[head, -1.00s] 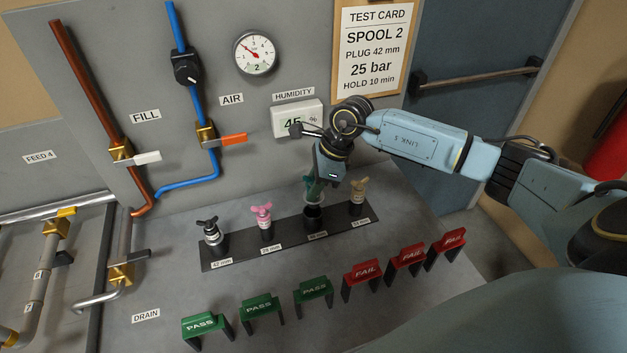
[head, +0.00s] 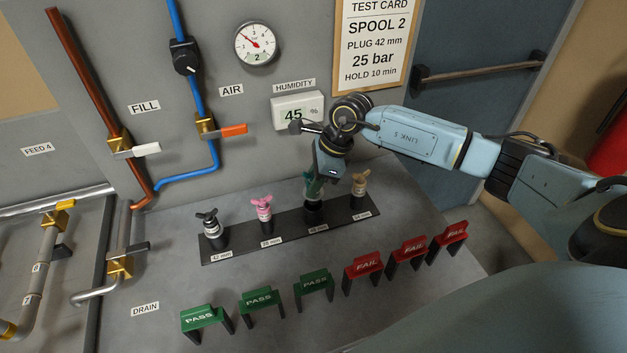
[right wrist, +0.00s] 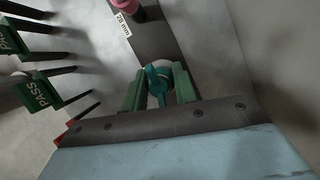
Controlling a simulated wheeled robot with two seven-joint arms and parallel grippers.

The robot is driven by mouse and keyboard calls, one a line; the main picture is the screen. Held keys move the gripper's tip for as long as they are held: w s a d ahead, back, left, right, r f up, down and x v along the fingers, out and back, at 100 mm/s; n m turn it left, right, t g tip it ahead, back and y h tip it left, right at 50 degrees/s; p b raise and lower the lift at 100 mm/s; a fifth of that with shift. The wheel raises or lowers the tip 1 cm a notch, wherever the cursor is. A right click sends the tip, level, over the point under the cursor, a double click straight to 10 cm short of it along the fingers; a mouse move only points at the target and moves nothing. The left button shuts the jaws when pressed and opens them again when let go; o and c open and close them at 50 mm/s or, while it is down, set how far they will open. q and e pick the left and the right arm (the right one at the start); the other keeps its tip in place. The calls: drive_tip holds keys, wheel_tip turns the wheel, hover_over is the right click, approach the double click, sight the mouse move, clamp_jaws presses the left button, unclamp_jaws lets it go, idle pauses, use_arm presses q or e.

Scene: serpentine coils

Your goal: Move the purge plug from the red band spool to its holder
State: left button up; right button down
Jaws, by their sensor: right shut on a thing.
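The purge plug, with a teal winged head (right wrist: 158,82), is between the green fingers of my right gripper (right wrist: 157,92), which is shut on it. In the head view my right gripper (head: 315,186) points down over the third place of the black holder rack (head: 285,231). The plug's lower end is at the mouth of the dark holder cup (head: 313,213); I cannot tell how deep it sits. The fingers hide part of the plug. The red band spool is not in view. My left gripper is not in view.
The rack also bears a black plug (head: 209,228), a pink plug (head: 262,211) and a tan plug (head: 359,190), the tan one close beside my gripper. Green PASS tags (head: 260,299) and red FAIL tags (head: 407,251) stand in front. The wall gauge (head: 256,44) is behind.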

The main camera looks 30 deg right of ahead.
drive_tip(key=shift+f, duration=0.1)
drive_tip(key=shift+f+b, duration=1.1)
drive_tip(key=shift+f, duration=0.1)
drive_tip(key=shift+f, duration=0.2)
drive_tip(key=shift+f+b, duration=0.45)
drive_tip(key=shift+b, duration=0.2)
drive_tip(key=c, duration=1)
unclamp_jaws()
drive_tip(key=shift+c, duration=0.2)
